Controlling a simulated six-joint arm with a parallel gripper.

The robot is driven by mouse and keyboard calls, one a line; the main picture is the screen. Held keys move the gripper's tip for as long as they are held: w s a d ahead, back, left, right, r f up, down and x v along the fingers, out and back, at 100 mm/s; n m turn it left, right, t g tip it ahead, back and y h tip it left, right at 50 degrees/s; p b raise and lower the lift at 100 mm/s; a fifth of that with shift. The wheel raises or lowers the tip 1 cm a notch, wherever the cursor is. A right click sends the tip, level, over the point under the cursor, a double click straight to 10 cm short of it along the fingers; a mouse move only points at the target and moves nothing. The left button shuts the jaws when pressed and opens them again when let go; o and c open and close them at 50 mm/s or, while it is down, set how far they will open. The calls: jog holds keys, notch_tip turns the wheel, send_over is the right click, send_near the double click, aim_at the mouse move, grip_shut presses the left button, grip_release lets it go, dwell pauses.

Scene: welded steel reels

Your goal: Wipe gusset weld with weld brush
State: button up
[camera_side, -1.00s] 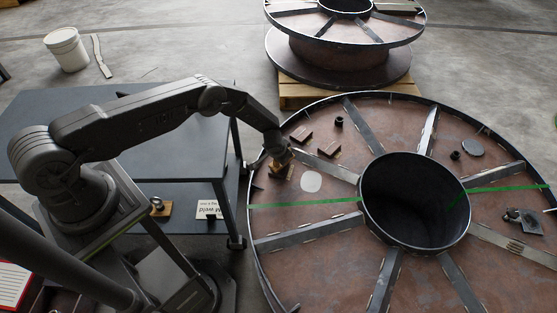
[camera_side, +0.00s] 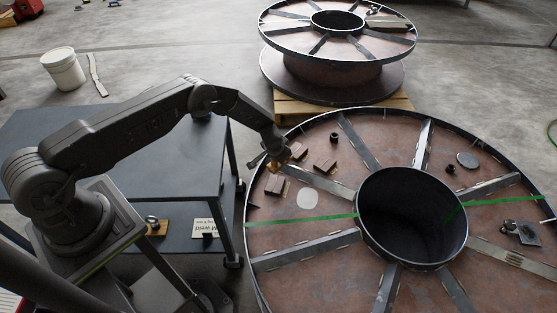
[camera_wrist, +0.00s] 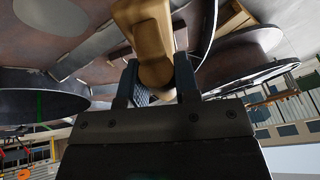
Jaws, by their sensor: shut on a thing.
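My gripper (camera_side: 271,152) is over the left rim of the near reel (camera_side: 300,255). In the wrist view my gripper (camera_wrist: 156,82) has its fingers shut on the tan handle of the weld brush (camera_wrist: 150,35). A small tan part of the brush (camera_side: 273,165) shows below the jaws in the side view. Steel gussets (camera_side: 305,247) with pale weld marks run from the hub to the rim. I cannot tell which weld is meant.
Brown blocks (camera_side: 325,164) lie on the reel near my gripper, with another block (camera_side: 276,185) just below it. A pale disc (camera_side: 307,198) and green tape (camera_side: 300,219) are nearby. The open hub (camera_side: 411,220) stands up centrally. A dark table (camera_side: 130,140) is left.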

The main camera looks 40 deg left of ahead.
jog(key=shift+r, duration=1)
